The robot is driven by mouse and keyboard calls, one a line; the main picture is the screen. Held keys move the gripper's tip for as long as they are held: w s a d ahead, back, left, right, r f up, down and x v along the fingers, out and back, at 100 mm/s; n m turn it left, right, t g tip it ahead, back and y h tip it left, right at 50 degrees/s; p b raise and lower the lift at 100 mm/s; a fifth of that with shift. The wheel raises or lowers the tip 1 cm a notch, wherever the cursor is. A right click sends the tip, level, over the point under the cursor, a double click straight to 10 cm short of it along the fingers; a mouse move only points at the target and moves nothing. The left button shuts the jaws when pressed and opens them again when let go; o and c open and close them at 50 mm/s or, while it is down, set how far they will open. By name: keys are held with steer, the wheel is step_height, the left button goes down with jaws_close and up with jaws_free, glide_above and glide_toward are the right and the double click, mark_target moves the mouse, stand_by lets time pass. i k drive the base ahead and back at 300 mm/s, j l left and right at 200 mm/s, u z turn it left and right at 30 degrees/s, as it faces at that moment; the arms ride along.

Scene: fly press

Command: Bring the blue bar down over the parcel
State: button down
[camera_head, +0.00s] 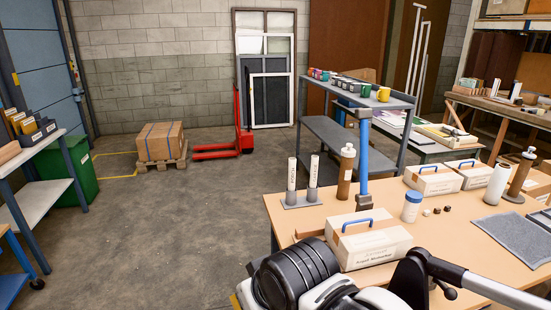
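An upright blue bar (362,155) with a grey top rises above the table, behind the nearest parcel. The nearest parcel (369,247) is a pale box with a label and a smaller blue handle-like loop (353,222) on top. It lies flat on the tan table (436,237). The blue bar stands upright and apart from the parcel's top. Dark ribbed and pale arm parts, which look like mine, fill the bottom edge in front of the parcel. I cannot make out my gripper's fingertips.
Two similar boxes (434,180) (470,174) sit farther back on the table. A grey mat (512,236) lies at right. Open floor (190,230) is at left.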

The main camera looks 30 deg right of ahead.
mark_target(363, 115)
steer(key=i+j, duration=0.65)
steer(key=i+z, duration=0.25)
steer(key=z, duration=0.2)
steer(key=i+z, duration=0.25)
steer(key=z, duration=0.2)
steer(key=i+z, duration=0.2)
steer(key=z, duration=0.25)
steer(key=i+j+z, duration=0.2)
steer(key=z, duration=0.25)
steer(key=i+j+z, duration=0.2)
steer(key=z, duration=0.25)
steer(key=i+j+z, duration=0.1)
steer(key=j+z, duration=0.35)
steer(key=i+j+z, duration=0.1)
steer(key=z, duration=0.35)
steer(key=j, duration=0.1)
